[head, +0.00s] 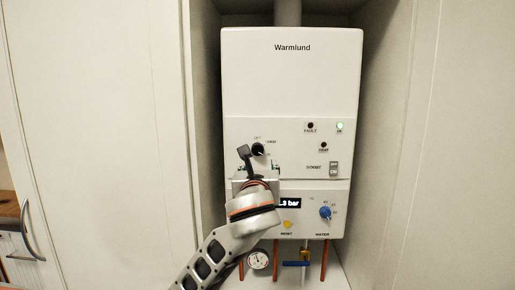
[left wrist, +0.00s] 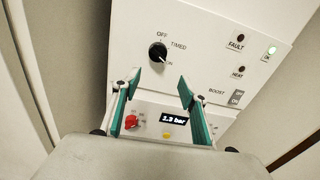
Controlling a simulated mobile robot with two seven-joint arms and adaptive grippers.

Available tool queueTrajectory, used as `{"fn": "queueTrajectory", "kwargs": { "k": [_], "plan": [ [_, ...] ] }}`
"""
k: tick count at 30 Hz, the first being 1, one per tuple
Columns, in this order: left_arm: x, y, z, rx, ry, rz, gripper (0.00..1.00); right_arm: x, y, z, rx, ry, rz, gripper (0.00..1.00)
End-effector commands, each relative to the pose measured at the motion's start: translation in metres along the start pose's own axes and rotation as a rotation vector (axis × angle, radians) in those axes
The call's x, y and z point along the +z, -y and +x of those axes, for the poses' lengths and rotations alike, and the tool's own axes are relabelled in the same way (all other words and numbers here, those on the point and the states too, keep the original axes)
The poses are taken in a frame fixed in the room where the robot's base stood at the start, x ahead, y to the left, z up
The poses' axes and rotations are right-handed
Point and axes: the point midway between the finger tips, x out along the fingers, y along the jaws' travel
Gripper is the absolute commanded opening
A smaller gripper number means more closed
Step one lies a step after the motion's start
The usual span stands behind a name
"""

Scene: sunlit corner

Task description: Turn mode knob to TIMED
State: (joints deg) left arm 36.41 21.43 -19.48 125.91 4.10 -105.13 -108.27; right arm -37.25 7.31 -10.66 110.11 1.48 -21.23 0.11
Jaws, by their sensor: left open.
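The mode knob (head: 257,149) is a small black dial on the left of the white Warmlund boiler's front panel. It also shows in the left wrist view (left wrist: 157,52), with OFF above it, TIMED to its upper right and ON to its lower right. Its pale pointer mark seems to face the ON side, but it is small. My left gripper (head: 257,168) is just below the knob in the head view. In the left wrist view its two teal fingers (left wrist: 160,85) are spread apart, with nothing between them. My right gripper is not in view.
A blue WATER knob (head: 325,213), a BOOST switch (head: 333,169) and a yellow RESET button (head: 287,224) are on the boiler. A red knob (left wrist: 131,122) is low on the left. A gauge (head: 258,259) and copper pipes are below. Cabinet walls stand close on both sides.

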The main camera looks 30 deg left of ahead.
Motion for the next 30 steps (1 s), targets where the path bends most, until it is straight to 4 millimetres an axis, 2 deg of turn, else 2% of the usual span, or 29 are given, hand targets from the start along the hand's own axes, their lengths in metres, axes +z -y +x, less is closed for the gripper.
{"fn": "queueTrajectory", "kwargs": {
  "k": [1, 4, 8, 16, 21, 30],
  "plan": [
    [0.011, -0.003, -0.001, 0.013, 0.013, 0.026, 0.43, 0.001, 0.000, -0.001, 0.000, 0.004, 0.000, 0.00],
    [0.020, -0.007, 0.001, 0.027, 0.022, 0.056, 0.43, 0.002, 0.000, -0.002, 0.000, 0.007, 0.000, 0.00],
    [0.019, -0.008, 0.014, 0.030, 0.021, 0.061, 0.43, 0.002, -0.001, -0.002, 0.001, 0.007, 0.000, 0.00],
    [0.020, -0.009, 0.056, 0.030, 0.020, 0.059, 0.43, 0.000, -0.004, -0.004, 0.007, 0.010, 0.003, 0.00],
    [0.020, -0.009, 0.072, 0.028, 0.020, 0.057, 0.43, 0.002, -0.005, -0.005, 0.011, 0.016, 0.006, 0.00],
    [0.020, -0.009, 0.076, 0.026, 0.021, 0.055, 0.43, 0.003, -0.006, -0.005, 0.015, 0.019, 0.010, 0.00]
  ]
}}
